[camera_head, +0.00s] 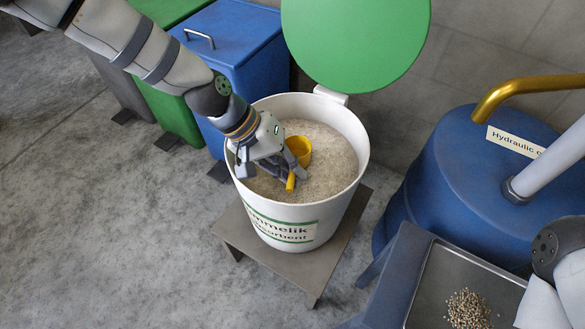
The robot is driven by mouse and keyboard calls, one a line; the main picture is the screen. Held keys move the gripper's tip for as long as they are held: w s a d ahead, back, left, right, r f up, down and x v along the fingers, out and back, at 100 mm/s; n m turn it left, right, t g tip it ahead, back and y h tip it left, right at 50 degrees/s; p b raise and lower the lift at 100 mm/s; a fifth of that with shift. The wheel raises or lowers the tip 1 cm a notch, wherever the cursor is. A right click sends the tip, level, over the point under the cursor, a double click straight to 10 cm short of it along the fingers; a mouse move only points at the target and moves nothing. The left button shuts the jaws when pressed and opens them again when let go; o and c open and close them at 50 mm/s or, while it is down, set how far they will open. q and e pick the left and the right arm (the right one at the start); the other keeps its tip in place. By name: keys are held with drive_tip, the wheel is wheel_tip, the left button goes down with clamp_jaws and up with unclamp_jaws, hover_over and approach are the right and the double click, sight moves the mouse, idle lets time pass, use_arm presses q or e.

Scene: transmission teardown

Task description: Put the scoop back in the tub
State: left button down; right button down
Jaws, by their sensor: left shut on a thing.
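The white tub (349,122) stands open in the middle, filled with pale granular absorbent (330,170). Its round green lid (355,40) is raised behind it. The yellow scoop (299,149) is inside the rim, at or just over the absorbent; I cannot tell whether it touches. My left gripper (286,172) reaches down into the tub from the upper left. It is shut on the scoop's yellow handle, whose end shows below the fingers. The gripper hides part of the scoop. My right arm shows at the right edge, but its gripper is out of view.
The tub rests on a low brown stand (340,222). Blue (245,75) and green (165,105) bins stand behind left. A blue hydraulic drum (455,165) with a brass pipe stands right. A metal tray (445,275) holding small pellets (468,309) is at lower right. The floor at left is clear.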

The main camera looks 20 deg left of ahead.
use_arm(q)
drive_tip(key=c, duration=1.7)
unclamp_jaws()
drive_tip(key=shift+f, duration=0.15)
